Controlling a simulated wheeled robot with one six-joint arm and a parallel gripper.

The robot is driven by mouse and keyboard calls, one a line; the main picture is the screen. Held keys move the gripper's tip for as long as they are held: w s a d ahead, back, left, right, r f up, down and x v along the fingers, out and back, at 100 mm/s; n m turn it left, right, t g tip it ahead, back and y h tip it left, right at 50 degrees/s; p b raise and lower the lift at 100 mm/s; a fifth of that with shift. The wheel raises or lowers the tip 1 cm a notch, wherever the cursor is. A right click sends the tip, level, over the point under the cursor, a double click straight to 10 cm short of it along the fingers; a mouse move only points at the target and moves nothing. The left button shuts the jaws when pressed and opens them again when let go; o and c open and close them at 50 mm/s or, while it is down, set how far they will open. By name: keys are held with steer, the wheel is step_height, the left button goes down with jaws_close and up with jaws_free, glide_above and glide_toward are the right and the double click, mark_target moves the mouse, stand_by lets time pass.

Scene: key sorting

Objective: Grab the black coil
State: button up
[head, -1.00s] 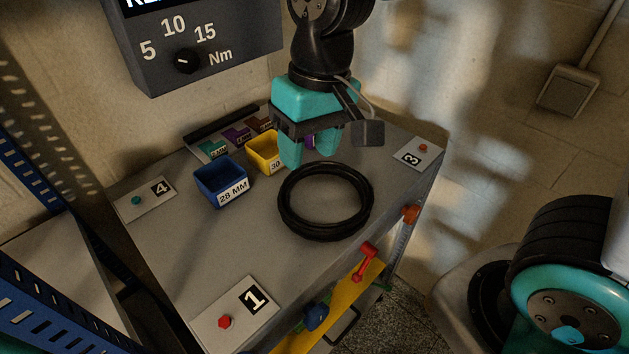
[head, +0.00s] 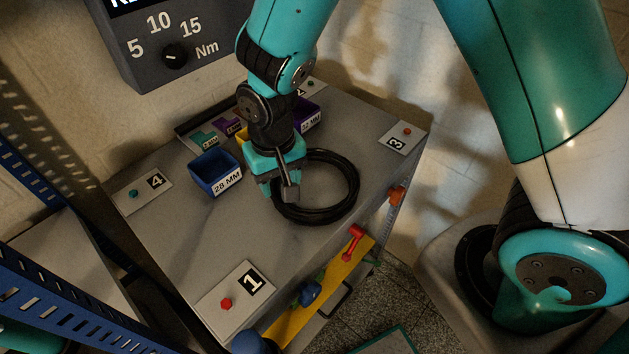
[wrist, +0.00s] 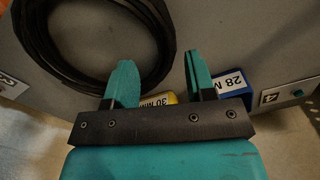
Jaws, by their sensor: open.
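The black coil (head: 345,205) lies flat on the grey bench top (head: 225,235) in the head view. My gripper (head: 268,190) is pointed down at the coil's left side, and hides part of that side. In the wrist view the coil (wrist: 165,60) fills the upper left. My gripper (wrist: 158,80) is open there with two teal fingers apart. The left finger overlaps the coil's edge in the picture. I cannot tell whether a finger touches the coil.
A blue 28 MM bin (head: 213,178) stands left of my gripper, with a yellow bin (head: 242,137) and a purple bin (head: 309,116) behind. Numbered plates 1 (head: 236,298), 3 (head: 402,139) and 4 (head: 143,190) lie near the bench's corners.

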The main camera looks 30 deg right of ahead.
mark_target(278, 195)
steer(key=shift+a+f+p, duration=0.15)
steer(key=shift+f+p, duration=0.25)
steer(key=shift+f, duration=0.9)
steer(key=shift+a+f+p, duration=0.15)
steer(key=shift+f+p, duration=0.2)
steer(key=shift+f, duration=0.95)
jaws_close()
